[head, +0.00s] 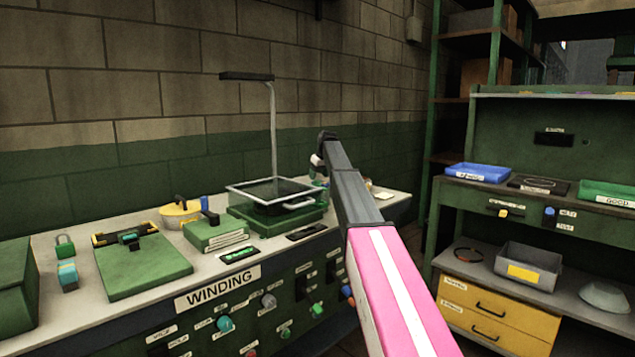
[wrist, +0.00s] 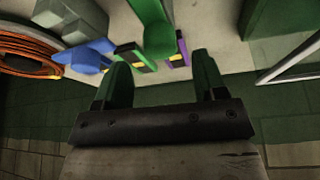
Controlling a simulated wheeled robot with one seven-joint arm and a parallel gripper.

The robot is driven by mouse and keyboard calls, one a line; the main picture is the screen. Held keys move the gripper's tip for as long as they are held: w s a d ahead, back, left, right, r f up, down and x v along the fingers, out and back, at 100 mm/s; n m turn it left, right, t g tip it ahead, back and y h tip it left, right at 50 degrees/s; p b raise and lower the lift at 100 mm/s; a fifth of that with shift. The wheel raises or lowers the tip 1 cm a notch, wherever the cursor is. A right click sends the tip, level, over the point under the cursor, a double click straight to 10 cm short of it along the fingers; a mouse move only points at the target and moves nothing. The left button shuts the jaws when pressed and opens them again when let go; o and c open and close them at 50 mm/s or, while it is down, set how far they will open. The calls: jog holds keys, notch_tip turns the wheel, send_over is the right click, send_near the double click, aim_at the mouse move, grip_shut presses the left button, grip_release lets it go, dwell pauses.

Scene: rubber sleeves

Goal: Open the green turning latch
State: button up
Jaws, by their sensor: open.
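My gripper (wrist: 160,82) is open, with two green fingers apart and nothing between them. A green part with a rounded end (wrist: 158,35) lies ahead of the gap between the fingertips in the wrist view, apart from them. It may be the green turning latch, but I cannot tell for sure. In the head view, my gripper (head: 318,160) is at the far end of my arm, above the back of the winding bench (head: 150,262). My arm hides much of the bench there.
Beside the green part are a blue part (wrist: 85,54), a purple bar (wrist: 182,47) and an orange coil (wrist: 30,52). A clear guard (head: 270,192) with a metal frame stands left of my arm. A green shelf bench (head: 560,205) stands at the right.

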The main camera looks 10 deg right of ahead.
aim_at(317, 181)
jog(key=shift+x, duration=1.85)
jog(key=c, duration=0.9)
